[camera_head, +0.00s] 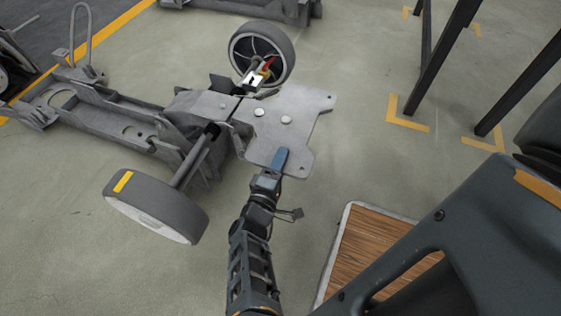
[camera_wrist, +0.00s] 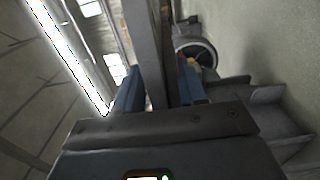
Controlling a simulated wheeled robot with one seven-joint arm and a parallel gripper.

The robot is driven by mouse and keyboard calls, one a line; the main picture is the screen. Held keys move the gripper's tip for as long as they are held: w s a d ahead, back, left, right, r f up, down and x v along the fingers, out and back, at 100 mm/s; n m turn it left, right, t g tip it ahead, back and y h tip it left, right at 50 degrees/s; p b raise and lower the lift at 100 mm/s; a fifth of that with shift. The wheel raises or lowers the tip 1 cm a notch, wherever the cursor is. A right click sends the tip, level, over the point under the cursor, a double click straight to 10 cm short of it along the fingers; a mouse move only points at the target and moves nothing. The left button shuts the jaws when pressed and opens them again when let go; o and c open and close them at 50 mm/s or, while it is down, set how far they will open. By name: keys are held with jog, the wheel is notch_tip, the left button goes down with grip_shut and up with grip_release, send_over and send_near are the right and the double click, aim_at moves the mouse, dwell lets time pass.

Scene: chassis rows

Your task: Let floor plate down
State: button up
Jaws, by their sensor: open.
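The floor plate (camera_head: 300,104) is a flat grey metal sheet with round studs and notched corners, at the wheeled end of a grey chassis (camera_head: 110,112). It looks roughly level; I cannot tell whether its far edge is hinged or resting. My gripper (camera_head: 281,160) is at the plate's near edge, with a blue finger over its top. In the wrist view, the open blue fingers of my gripper (camera_wrist: 160,90) stand on either side of a grey strip, seemingly the plate (camera_wrist: 148,45) seen edge-on. Whether they touch it is unclear. The plate's underside is hidden in the head view.
A wheel (camera_head: 262,52) stands behind the plate and another wheel (camera_head: 155,205) lies tilted at the front left. A wood-topped platform (camera_head: 365,250) is at lower right. Dark table legs (camera_head: 440,62) stand at upper right. Bare floor lies between the plate and these legs.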

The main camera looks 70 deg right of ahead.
grip_shut()
dwell(0.3)
dwell(0.3)
